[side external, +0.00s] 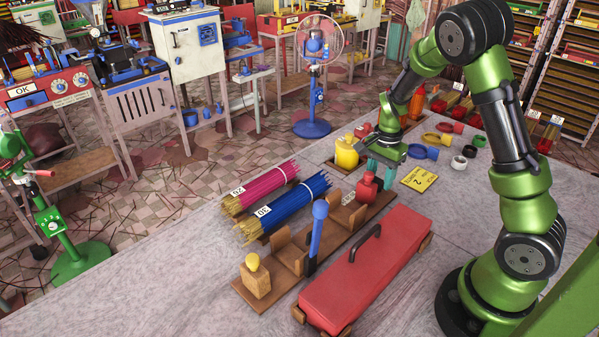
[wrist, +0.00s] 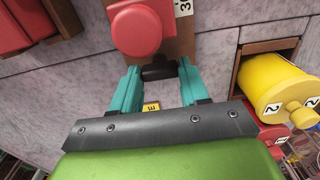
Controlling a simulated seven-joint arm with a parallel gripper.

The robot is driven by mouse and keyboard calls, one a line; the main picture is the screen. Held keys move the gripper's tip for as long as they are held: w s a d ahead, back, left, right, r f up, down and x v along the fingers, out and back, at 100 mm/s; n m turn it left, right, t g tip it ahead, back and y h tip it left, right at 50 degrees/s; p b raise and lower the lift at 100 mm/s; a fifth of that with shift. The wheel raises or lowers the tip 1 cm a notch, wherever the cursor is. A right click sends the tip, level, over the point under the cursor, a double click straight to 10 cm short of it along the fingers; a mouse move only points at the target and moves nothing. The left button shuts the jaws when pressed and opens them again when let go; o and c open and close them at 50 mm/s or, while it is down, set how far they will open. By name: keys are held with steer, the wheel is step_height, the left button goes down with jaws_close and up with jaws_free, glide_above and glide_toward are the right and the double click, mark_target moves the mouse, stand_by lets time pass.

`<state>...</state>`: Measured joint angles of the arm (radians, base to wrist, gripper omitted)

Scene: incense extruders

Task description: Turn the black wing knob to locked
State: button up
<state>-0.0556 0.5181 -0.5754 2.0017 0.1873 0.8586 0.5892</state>
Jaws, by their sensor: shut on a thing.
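My gripper (wrist: 160,73) has teal fingers, one on each side of the black wing knob (wrist: 158,72), and is shut on it. The knob sits at the end of a brown wooden board, beside a red block with a round red knob (wrist: 143,32). In the side external view my gripper (side external: 384,172) is low over the table at the far end of the wooden rack (side external: 272,283), next to the red block (side external: 366,187). The black knob is hidden there by the fingers. No locked mark is readable, so I cannot tell the knob's setting.
A yellow cylinder (side external: 347,153) stands in an opening beside my gripper. A yellow label plate (side external: 419,178) and coloured rings (side external: 424,152) lie to the right. A long red lid with a black handle (side external: 365,265), a blue-handled lever (side external: 317,228) and incense bundles (side external: 294,206) are nearer.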

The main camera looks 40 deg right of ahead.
mark_target(380, 179)
steer(key=o, duration=0.8)
steer(key=shift+r, duration=0.1)
step_height(380, 179, up, 17)
steer(key=shift+f, duration=0.1)
steer(key=s+a+r+n+t, duration=0.1)
steer(key=s+a+n+t, duration=0.1)
steer(key=a, duration=0.4)
steer(key=s+a+r+n+t+y, duration=0.1)
steer(key=s+a+r+n+t, duration=0.1)
steer(key=s+a+n, duration=0.3)
steer(key=s+a+r+n+t+y, duration=0.1)
steer(key=s+a+n+t, duration=0.2)
steer(key=a+n, duration=0.4)
steer(key=shift+s+a+r, duration=0.2)
steer(key=shift+s+a, duration=0.25)
